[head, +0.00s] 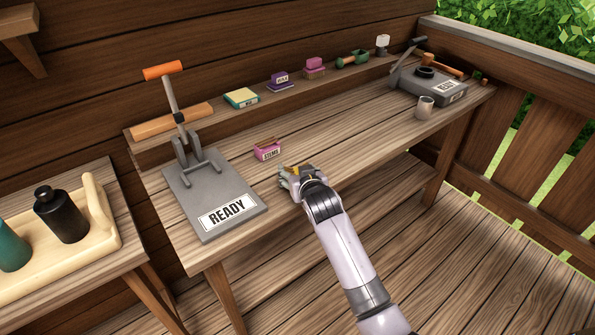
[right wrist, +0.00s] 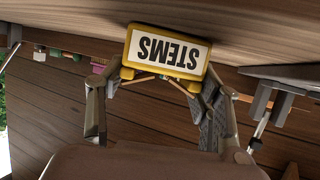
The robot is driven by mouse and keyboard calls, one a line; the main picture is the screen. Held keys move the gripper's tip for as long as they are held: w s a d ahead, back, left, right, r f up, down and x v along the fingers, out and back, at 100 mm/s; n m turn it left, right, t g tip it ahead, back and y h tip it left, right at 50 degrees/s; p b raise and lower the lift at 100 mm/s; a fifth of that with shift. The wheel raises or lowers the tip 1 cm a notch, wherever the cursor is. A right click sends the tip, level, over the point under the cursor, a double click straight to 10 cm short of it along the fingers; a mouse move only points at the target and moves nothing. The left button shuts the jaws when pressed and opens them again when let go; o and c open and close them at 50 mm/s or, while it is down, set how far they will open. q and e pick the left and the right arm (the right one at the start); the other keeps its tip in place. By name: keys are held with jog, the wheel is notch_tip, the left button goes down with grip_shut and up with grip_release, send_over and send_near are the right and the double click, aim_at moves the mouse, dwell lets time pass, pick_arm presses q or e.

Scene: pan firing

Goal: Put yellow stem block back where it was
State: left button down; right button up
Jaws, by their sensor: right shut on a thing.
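The yellow stem block (right wrist: 133,45), with a white "STEMS" label, shows upside down in the right wrist view, between the fingers of my right gripper (right wrist: 163,78). In the head view my right gripper (head: 287,178) is low over the front edge of the wooden bench, shut on the block. Only a small yellow bit of the block (head: 292,168) shows there. I cannot tell whether the block touches the bench top. A pink labelled box (head: 267,149) stands on the bench just behind and left of the gripper. My left gripper is not in view.
A grey press (head: 190,180) with a "READY" plate stands at the bench's left. The back ledge holds a yellow-and-teal block (head: 241,98), a purple block (head: 279,80) and a pink block (head: 314,67). A grey device (head: 430,88) and a cup (head: 424,108) stand right. The bench's middle is clear.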

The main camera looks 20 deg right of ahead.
jog(key=shift+f, duration=0.1)
jog(key=o, duration=1.3)
jog(key=shift+s+r, duration=0.2)
jog(key=shift+r, duration=0.05)
jog(key=v, duration=1.1)
jog(key=shift+s+a+r, duration=0.1)
jog(key=shift+s+r, duration=0.1)
jog(key=shift+s, duration=0.05)
jog(key=shift+f, duration=0.1)
